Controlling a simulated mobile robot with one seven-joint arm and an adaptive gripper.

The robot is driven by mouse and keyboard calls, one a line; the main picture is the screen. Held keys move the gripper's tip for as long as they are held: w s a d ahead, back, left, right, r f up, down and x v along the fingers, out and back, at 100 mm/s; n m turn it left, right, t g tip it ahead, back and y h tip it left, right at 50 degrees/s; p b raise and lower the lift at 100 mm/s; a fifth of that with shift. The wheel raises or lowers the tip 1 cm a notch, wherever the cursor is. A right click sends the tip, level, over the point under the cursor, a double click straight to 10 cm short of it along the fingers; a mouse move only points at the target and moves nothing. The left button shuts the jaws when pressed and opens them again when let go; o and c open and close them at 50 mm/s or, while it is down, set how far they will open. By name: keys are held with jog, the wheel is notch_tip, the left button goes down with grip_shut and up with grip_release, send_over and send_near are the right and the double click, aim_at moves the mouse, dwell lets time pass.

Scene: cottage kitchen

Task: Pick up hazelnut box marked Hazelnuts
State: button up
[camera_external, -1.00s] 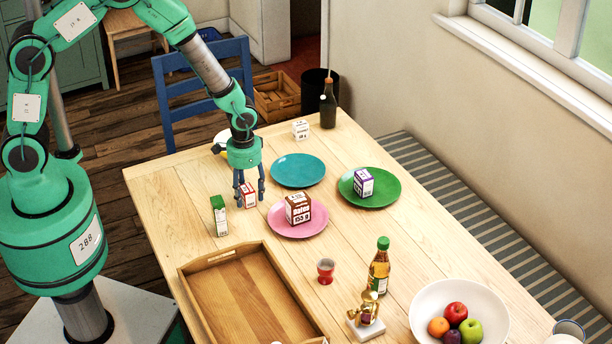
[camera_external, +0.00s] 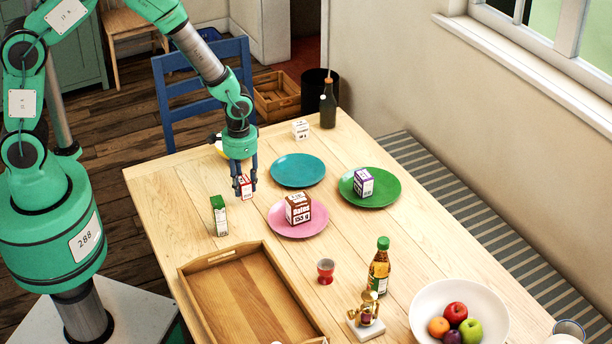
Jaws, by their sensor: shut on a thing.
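My gripper (camera_external: 243,188) is shut on a small red and white box (camera_external: 246,186) and holds it just above the table, left of the blue plate. The print on this box is too small to read, so I cannot tell whether it says Hazelnuts. A brown and white box (camera_external: 298,208) sits on the pink plate. A purple and white box (camera_external: 363,182) sits on the green plate. A green box (camera_external: 219,215) stands on the table at the left. A white box (camera_external: 300,130) stands at the far end.
The teal plate (camera_external: 298,170), pink plate (camera_external: 282,226) and green plate (camera_external: 384,190) lie nearby. A dark bottle (camera_external: 328,104) stands far back.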

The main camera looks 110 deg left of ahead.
jog(key=s+d, duration=0.3)
jog(key=s, duration=0.1)
jog(key=s+d+p, duration=0.1)
jog(key=s+d, duration=0.1)
jog(key=s, duration=0.2)
jog(key=s+d+r, duration=0.1)
jog(key=s+d, duration=0.2)
jog(key=s, duration=0.1)
jog(key=shift+s+d+r+p, duration=0.1)
jog(key=shift+s+d+p, duration=0.05)
jog(key=shift+d+p, duration=0.2)
